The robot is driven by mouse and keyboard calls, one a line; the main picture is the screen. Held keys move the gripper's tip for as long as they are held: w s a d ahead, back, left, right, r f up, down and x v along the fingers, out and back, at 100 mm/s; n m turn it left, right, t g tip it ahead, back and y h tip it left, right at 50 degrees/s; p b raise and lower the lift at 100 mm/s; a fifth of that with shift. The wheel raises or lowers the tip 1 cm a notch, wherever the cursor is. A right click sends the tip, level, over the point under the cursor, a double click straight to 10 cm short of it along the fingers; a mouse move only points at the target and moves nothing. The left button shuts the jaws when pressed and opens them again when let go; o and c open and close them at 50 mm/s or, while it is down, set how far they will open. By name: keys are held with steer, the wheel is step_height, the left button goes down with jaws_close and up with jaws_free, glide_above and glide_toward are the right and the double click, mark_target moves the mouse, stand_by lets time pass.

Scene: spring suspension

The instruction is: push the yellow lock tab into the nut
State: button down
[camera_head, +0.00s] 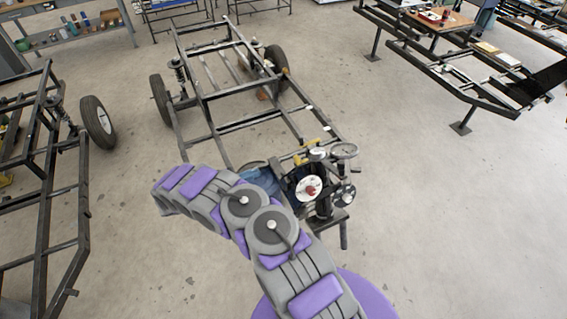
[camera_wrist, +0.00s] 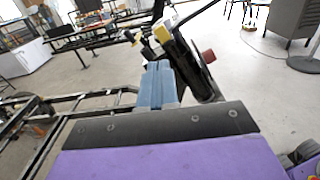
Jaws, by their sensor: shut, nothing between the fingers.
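In the wrist view, a small yellow piece (camera_wrist: 165,30), which looks like the lock tab, sits at the upper end of a dark cylindrical part (camera_wrist: 188,65). My gripper (camera_wrist: 158,72) shows as two blue fingers closed together, with nothing between them. Its tips are just below and in front of the yellow piece in the picture; I cannot tell whether they touch. The nut is not clearly distinguishable. In the head view, the strut assembly stands at the near end of the frame, with a white disc and red centre (camera_head: 309,188). My arm partly covers that area.
A dark metal chassis frame (camera_head: 205,95) with wheels extends behind the assembly. Another frame with a wheel (camera_head: 98,122) stands at the left, and a raised frame with a wooden board (camera_head: 440,22) at the upper right. Open concrete floor lies at the right.

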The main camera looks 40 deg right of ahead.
steer(key=b, duration=0.1)
glide_toward(295, 159)
steer(key=d, duration=0.5)
steer(key=shift+s+d+b, duration=0.35)
steer(key=shift+s+d, duration=0.2)
steer(key=shift+s, duration=0.15)
steer(key=shift+d, duration=0.1)
